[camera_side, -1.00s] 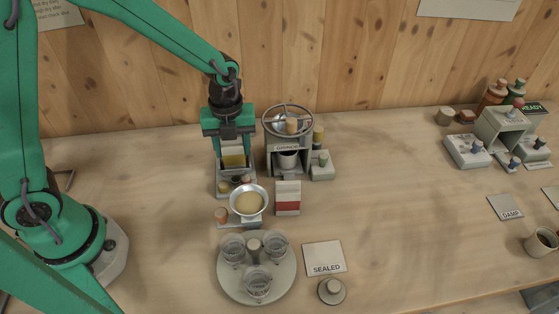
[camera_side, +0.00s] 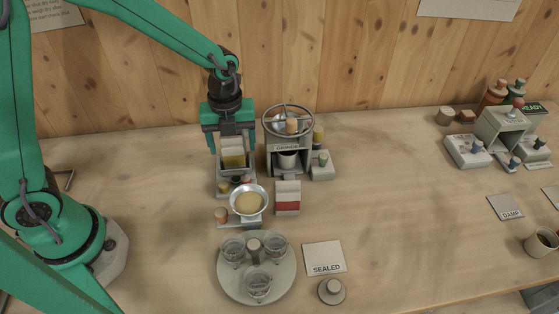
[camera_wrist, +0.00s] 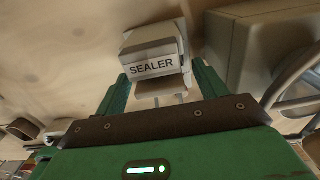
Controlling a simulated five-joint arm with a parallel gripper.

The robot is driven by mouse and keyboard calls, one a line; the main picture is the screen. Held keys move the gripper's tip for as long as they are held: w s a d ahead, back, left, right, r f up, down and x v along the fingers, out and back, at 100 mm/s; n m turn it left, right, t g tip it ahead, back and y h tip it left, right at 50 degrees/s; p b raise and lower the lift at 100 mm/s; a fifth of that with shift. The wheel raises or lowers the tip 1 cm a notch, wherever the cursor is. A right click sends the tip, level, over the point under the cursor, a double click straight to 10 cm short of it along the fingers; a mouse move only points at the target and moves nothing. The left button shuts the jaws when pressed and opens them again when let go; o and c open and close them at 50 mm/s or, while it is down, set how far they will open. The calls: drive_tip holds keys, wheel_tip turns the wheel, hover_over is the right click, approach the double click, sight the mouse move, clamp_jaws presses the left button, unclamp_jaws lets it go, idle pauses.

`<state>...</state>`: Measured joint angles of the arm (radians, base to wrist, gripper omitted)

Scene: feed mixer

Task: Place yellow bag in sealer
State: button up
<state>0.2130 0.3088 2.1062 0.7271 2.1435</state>
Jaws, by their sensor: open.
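The fingers are open. In the wrist view my gripper (camera_wrist: 157,88) has its fingers on both sides of the sealer (camera_wrist: 152,64), whose label faces the camera. A pale piece shows between the fingers there, but the yellow band does not. How deep the bag sits in the sealer is hard to tell.
A metal bowl (camera_side: 248,201) of yellowish feed stands in front. A red-striped bag (camera_side: 288,198) is to its right. The hopper stand with a wheel (camera_side: 287,121) is close on the right. A round tray (camera_side: 228,288) holds glass cups.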

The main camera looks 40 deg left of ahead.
wheel_tip(320, 180, up, 10)
drive_tip(key=shift+r, duration=0.45)
idle(0.6)
drive_tip(key=shift+s+a+r, duration=0.1)
drive_tip(key=shift+r, duration=0.05)
drive_tip(key=s+a+r+n+t, duration=0.2)
drive_tip(key=s+n, duration=0.5)
drive_tip(key=n, duration=0.6)
drive_tip(key=s+a+r+n+t, duration=0.3)
drive_tip(key=s+n, duration=0.4)
drive_tip(key=n, duration=0.7)
drive_tip(key=a+r, duration=0.1)
drive_tip(key=a, duration=0.1)
drive_tip(key=shift+s+a+r+t, duration=0.2)
drive_tip(key=shift+a+r+t, duration=0.1)
drive_tip(key=shift+a+r, duration=0.1)
drive_tip(key=shift+c, duration=0.3)
